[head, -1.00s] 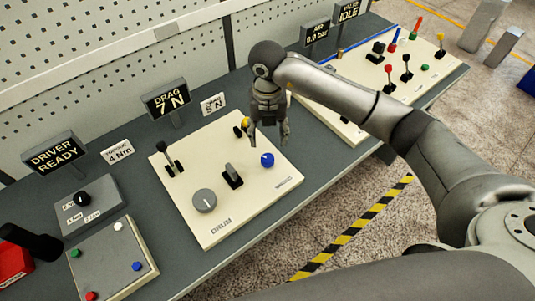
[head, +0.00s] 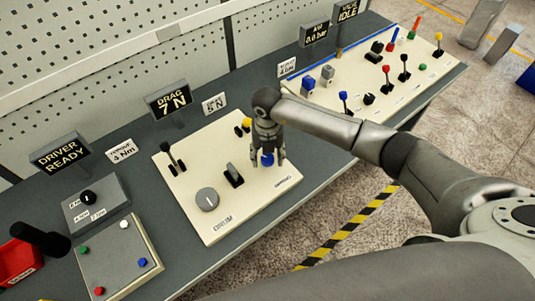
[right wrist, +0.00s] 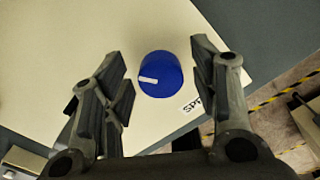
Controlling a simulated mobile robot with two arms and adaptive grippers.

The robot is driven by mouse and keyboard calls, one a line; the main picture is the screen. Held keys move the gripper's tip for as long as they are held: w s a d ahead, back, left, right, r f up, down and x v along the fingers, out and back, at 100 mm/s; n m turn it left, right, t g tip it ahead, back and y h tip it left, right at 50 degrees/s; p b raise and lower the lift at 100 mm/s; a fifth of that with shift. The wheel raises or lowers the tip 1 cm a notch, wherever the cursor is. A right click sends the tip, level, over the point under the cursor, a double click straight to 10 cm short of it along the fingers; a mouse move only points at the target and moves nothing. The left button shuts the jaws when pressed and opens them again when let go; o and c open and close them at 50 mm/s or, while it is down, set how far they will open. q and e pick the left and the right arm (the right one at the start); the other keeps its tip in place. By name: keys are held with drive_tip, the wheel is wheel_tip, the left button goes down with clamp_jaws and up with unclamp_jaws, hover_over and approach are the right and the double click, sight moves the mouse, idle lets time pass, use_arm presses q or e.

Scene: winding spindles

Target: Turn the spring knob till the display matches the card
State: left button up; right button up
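The blue knob (head: 267,160) with a white pointer line stands at the right of the cream DRUM panel (head: 222,226). In the right wrist view the blue knob (right wrist: 159,75) has a partly hidden label starting "SP" beside it. The display (head: 171,101) reads "DRAG 7 N". The white card (head: 214,103) right of it seems to read 5 N. My right gripper (head: 268,156) is above the knob, pointing down. Its fingers (right wrist: 161,78) are open on either side of the knob, with gaps to it. My left gripper is not in view.
The panel also carries a grey dial (head: 207,199), a black-based grey switch (head: 233,175), black levers (head: 170,160) and a yellow knob (head: 247,122) close to my gripper. Another panel with several levers (head: 404,68) lies at the right. A "DRIVER READY" display (head: 62,152) stands at the left.

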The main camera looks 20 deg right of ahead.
drive_tip(key=c, duration=0.9)
drive_tip(key=shift+o, duration=0.2)
drive_tip(key=shift+f+n+b, duration=0.2)
drive_tip(key=shift+n+b, duration=0.7)
drive_tip(key=shift+b, duration=0.3)
drive_tip(key=n+b, duration=0.7)
drive_tip(key=b, duration=0.1)
drive_tip(key=shift+a+r+n+b, duration=0.1)
drive_tip(key=shift+r+n+b, duration=0.1)
drive_tip(key=shift+n+b, duration=1.35)
drive_tip(key=o, duration=1)
drive_tip(key=shift+r, duration=0.15)
